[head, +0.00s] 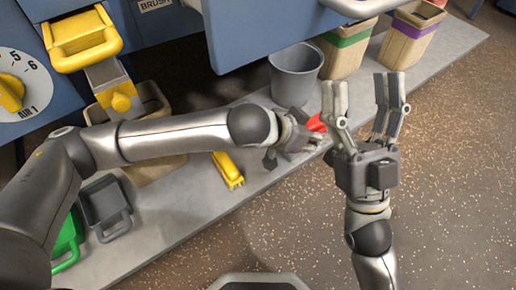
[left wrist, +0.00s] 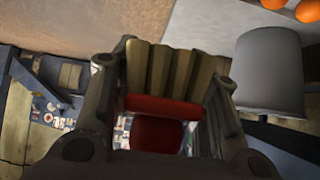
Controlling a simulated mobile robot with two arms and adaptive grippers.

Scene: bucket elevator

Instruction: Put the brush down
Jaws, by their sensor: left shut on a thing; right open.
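My left gripper (head: 298,138) is over the outer edge of the grey ledge, in front of the grey bucket (head: 295,78). It is shut on a red thing, seemingly a red brush (head: 317,123), mostly hidden by the fingers in the head view. In the left wrist view the red body (left wrist: 160,108) sits between the fingers, with tan bristle-like strips beyond it. I cannot tell whether it touches the ledge. A yellow brush (head: 228,170) lies on the ledge left of this gripper. My right gripper (head: 363,88) is open and empty, to the right.
The grey ledge (head: 180,225) runs along the blue machine (head: 262,30). Tan bins with green (head: 345,50) and purple (head: 412,35) bands stand at the back right. A dark grey scoop (head: 106,208) and a green scoop (head: 66,240) lie left. The speckled floor is clear.

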